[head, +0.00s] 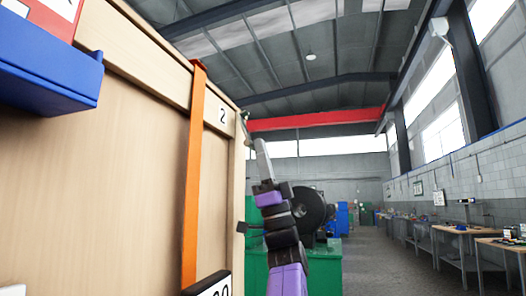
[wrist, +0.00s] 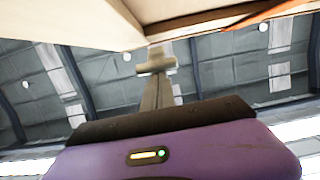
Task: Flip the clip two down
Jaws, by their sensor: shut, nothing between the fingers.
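A tall pale wooden crate (head: 140,130) fills the left of the head view, with a number 2 label (head: 222,115) near its upper right edge. A small grey metal piece (head: 245,122), perhaps a clip, sits at that edge beside the label. A dark piece (head: 241,227) juts out lower on the same edge; I cannot tell whether it is a clip. My gripper (head: 259,145) points up just right of the edge, its fingers together and empty. In the wrist view, my gripper (wrist: 156,65) shows closed below the crate's pale underside (wrist: 75,22). Contact cannot be told.
An orange strap (head: 194,170) runs down the crate. A blue ledge (head: 45,65) sticks out at upper left. A green cabinet (head: 325,268) stands behind my arm. Workbenches (head: 460,230) line the right wall, with open floor (head: 410,265) before them.

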